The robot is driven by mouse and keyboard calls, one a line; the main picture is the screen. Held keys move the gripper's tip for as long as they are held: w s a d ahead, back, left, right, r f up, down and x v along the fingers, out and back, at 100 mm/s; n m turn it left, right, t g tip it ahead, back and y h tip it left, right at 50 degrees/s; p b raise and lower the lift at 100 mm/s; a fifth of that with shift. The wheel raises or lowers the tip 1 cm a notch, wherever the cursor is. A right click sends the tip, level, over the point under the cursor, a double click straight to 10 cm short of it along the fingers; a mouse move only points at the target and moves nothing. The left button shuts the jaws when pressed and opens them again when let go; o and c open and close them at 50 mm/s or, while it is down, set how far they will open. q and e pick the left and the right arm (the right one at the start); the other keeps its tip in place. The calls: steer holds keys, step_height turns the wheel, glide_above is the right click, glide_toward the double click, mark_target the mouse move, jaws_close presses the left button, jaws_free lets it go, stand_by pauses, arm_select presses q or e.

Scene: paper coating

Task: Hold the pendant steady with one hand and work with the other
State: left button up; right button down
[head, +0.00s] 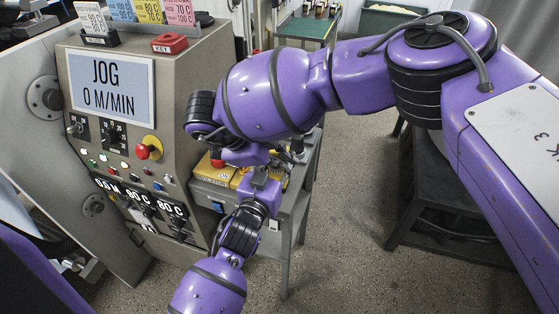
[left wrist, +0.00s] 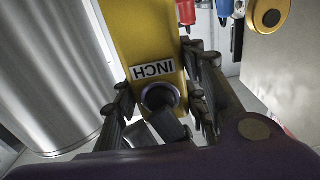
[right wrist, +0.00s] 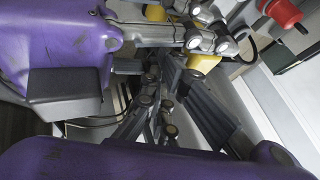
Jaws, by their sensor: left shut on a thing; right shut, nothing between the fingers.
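The yellow pendant (left wrist: 145,35) fills the upper middle of the left wrist view. It carries a white INCH label (left wrist: 152,71), upside down there, and a round dark button (left wrist: 160,97) in a ring. My left gripper (left wrist: 163,112) is shut on the pendant, with fingers along both of its sides. In the right wrist view my right gripper (right wrist: 160,82) is shut and empty, its fingertips close to the left gripper's linkage. A yellow piece (right wrist: 205,62) shows beyond that linkage, mostly hidden. In the head view my arms hide most of the pendant area.
A machine console (head: 130,140) with a JOG, 0 M/MIN screen (head: 112,88) stands at left. A grey stand (head: 300,190) is beside it. A red knob (right wrist: 283,12) lies at upper right in the right wrist view. Open floor (head: 345,230) is to the right.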

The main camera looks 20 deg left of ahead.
stand_by(0.4)
steer(key=v, duration=1)
stand_by(0.8)
arm_select(q)
steer(key=o, duration=1.3)
steer(key=shift+o, duration=0.2)
steer(key=s, duration=1.2)
steer(key=shift+a, duration=0.2)
